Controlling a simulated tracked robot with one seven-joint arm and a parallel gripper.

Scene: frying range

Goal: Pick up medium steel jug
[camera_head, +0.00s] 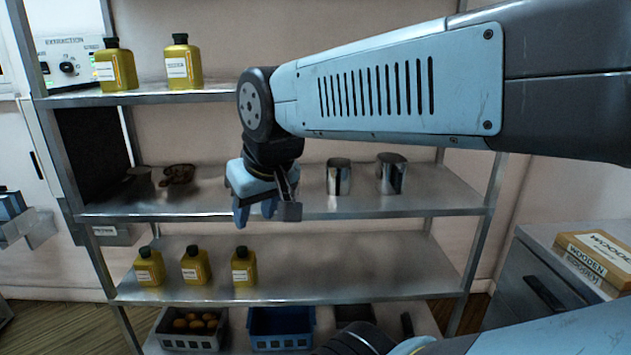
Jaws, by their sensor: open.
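Two shiny steel jugs stand upright on the middle shelf in the head view. One steel jug (338,177) is nearer my gripper, and another steel jug (391,174), looking slightly larger, stands to its right. I cannot tell for sure which is the medium one. My gripper (268,212) hangs at the front of the middle shelf, left of both jugs and apart from them. Its fingers point down, open, with nothing seen between them. The gripper and wrist hide part of the shelf behind them.
The middle shelf (440,195) also holds dark items (178,174) at left. Yellow bottles (183,62) stand on the upper shelf, and more bottles (195,266) below. Crates (281,328) sit at the bottom. A cabinet with boxes (597,255) stands at right. The middle shelf's right end is clear.

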